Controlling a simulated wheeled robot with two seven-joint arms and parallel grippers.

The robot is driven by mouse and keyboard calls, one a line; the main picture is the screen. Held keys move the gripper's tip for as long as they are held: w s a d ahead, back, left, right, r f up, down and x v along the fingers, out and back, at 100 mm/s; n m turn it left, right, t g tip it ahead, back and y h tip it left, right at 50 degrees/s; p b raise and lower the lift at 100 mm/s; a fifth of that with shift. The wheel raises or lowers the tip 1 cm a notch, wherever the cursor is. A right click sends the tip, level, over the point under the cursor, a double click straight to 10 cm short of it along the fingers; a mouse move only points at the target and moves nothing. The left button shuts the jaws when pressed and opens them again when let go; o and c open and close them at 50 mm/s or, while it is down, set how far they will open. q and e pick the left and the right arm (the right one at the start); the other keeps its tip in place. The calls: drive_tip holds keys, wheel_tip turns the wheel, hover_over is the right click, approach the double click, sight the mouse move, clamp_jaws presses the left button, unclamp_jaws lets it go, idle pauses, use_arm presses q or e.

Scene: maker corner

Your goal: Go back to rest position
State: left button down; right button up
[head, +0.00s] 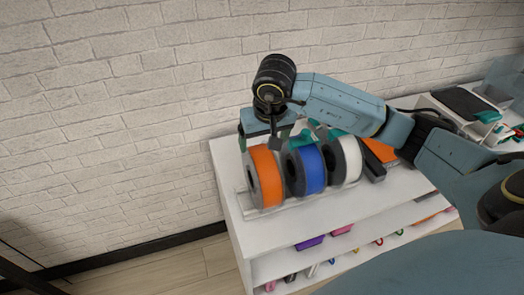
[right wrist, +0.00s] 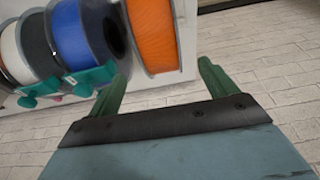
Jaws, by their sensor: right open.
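My right gripper (head: 268,138) is open at the back of the spool row, by the orange spool (head: 267,176) and the blue spool (head: 310,169). In the right wrist view its green fingers (right wrist: 164,72) stand apart with nothing held between them. The orange spool (right wrist: 150,35) shows just beyond the fingers, and the blue spool (right wrist: 83,35) lies to its left. I cannot tell whether a finger touches a spool. A white spool (head: 350,158) stands at the row's right end. My left gripper is not in view.
The spools stand on a white shelf unit (head: 245,230) against a brick wall (head: 110,110). Teal pieces (right wrist: 90,80) stick out behind the spools. An orange box (head: 381,150) and a black-topped device (head: 465,103) are further right. Lower shelves hold colourful items. The floor at left is clear.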

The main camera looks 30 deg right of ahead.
drive_tip(key=shift+v, duration=2.4)
